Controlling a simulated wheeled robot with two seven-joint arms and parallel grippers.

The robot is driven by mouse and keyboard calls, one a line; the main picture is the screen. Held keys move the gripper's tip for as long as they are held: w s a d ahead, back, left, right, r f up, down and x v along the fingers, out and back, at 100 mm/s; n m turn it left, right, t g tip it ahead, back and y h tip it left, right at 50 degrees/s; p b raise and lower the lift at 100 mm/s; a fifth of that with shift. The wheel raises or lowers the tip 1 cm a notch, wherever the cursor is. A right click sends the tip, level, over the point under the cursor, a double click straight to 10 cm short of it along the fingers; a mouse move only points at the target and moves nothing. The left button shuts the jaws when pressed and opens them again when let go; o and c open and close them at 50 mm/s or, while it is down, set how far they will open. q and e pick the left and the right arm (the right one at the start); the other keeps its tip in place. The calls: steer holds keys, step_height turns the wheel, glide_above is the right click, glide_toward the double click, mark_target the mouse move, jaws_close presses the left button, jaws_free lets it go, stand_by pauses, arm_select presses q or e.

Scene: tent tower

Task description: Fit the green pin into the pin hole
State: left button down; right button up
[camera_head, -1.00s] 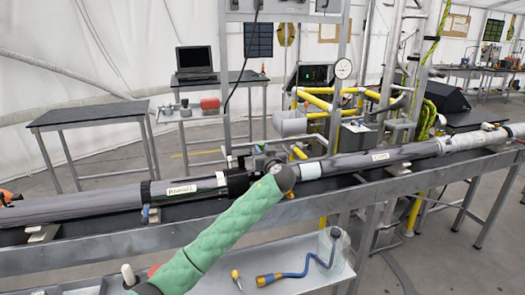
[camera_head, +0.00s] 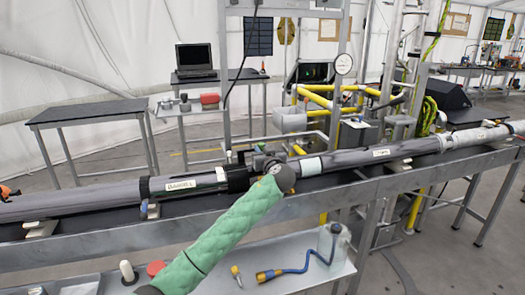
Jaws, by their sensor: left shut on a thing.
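My left arm, in a green padded sleeve, reaches up from the bottom left to the long dark tube (camera_head: 340,164). My left gripper (camera_head: 262,160) is at the dark fitting around the tube's middle, mostly hidden behind my own wrist. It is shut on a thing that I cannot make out. I cannot see the green pin or the pin hole; the area around the fingertips is covered and small. My right gripper is not in view.
The tube lies along a grey bench (camera_head: 110,248). Yellow pipes (camera_head: 318,92) and a gauge (camera_head: 343,64) stand behind.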

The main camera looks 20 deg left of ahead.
arm_select(q)
steer(key=shift+f, duration=0.15)
steer(key=c, duration=1.1)
jaws_free()
steer(key=shift+s+d+f, duration=0.1)
steer(key=shift+s+d, duration=0.05)
steer(key=shift+s, duration=0.05)
steer(key=shift+b+v, duration=1.1)
steer(key=shift+v, duration=2.55)
